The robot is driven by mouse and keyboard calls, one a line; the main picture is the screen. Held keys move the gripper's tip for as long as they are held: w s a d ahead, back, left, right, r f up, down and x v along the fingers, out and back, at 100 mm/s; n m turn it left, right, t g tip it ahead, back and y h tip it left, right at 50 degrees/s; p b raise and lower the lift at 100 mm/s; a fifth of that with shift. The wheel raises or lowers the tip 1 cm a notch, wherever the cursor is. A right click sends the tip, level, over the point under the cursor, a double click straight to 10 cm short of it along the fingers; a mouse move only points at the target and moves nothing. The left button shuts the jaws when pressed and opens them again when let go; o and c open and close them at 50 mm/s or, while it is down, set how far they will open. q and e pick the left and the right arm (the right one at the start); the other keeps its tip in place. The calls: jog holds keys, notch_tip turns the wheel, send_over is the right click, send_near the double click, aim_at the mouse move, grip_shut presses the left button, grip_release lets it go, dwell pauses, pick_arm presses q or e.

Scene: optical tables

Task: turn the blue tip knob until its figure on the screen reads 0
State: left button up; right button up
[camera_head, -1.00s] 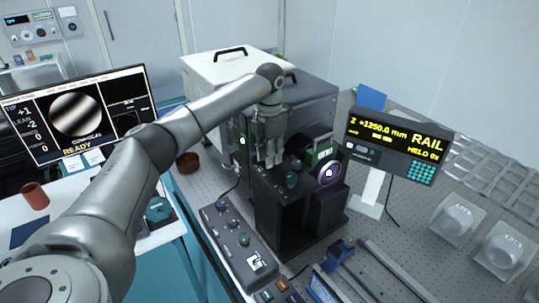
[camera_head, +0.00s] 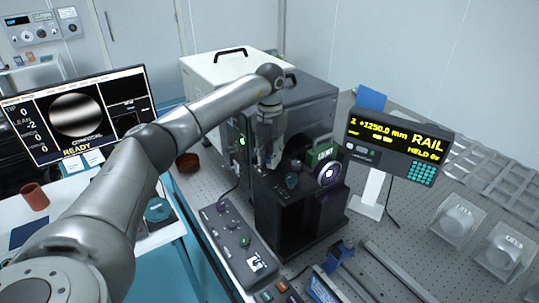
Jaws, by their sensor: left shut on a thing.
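The screen (camera_head: 75,115) at the left reads TIP 0 and LEAN -2, with READY below. Its round picture shows nearly level light and dark bands. My left gripper (camera_head: 269,163) points down at the top of the black stand (camera_head: 285,225) in the middle and is shut on a knob. Its fingers hide that knob, so I cannot see its colour; it is taken to be the blue tip knob. A teal-green knob (camera_head: 292,181) shows just right of the fingers, apart from them. My right gripper is not in view.
A round lens-like part (camera_head: 328,173) stands right of the fingers. A RAIL display (camera_head: 398,143) stands on a white post at the right. A grey control box (camera_head: 236,240) lies in front of the stand. A white-topped case (camera_head: 230,68) stands behind.

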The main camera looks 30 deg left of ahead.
aim_at(270, 155)
pick_arm(q)
jog(key=shift+w+r, duration=0.1)
jog(key=shift+r, duration=0.15)
jog(key=o, duration=0.8)
jog(key=shift+o, duration=1.3)
jog(key=shift+f, duration=0.15)
notch_tip(270, 155, up, 12)
